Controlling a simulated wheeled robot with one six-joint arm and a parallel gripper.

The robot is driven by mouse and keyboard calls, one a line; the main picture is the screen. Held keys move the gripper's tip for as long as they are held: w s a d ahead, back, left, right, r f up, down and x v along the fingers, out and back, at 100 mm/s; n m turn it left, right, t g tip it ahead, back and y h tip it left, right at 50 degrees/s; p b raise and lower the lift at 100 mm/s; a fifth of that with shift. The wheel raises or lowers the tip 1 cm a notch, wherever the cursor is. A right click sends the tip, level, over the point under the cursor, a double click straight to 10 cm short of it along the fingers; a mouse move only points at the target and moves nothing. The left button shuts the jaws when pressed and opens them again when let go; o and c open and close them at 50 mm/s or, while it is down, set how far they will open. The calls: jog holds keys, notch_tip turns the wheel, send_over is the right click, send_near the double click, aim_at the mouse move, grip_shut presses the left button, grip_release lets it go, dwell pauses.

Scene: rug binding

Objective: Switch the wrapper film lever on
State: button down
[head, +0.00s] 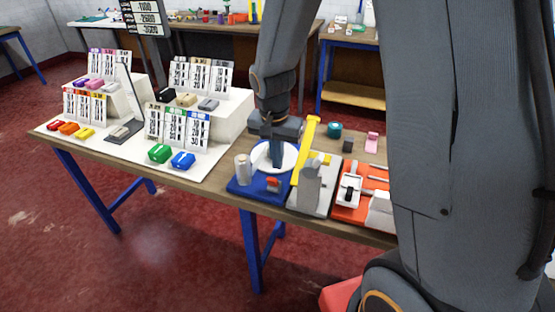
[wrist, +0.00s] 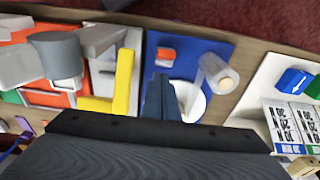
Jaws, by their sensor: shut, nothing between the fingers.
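The wrapper has a blue base (head: 245,190) with a round white plate (head: 262,155), an upright pale film roll (head: 243,168) and a small red part on a grey block (head: 272,184) at its front. I cannot tell whether this red part is the film lever or how it is set. In the wrist view the red part (wrist: 165,56) and the film roll (wrist: 219,74) lie beyond my fingers. My gripper (head: 277,164) points down over the white plate, shut and empty; it also shows in the wrist view (wrist: 160,98). I cannot tell whether its tips touch the plate.
A grey machine with a tall yellow arm (head: 305,150) stands close right of the wrapper. An orange tray (head: 350,214) with tools lies further right. Display cards and coloured blocks, including a blue one (head: 183,160), stand to the left on the white display.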

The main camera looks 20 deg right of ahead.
notch_tip(320, 180, up, 9)
jog(key=b, duration=0.1)
send_over(273, 180)
dwell(0.7)
jog(key=shift+f, duration=0.1)
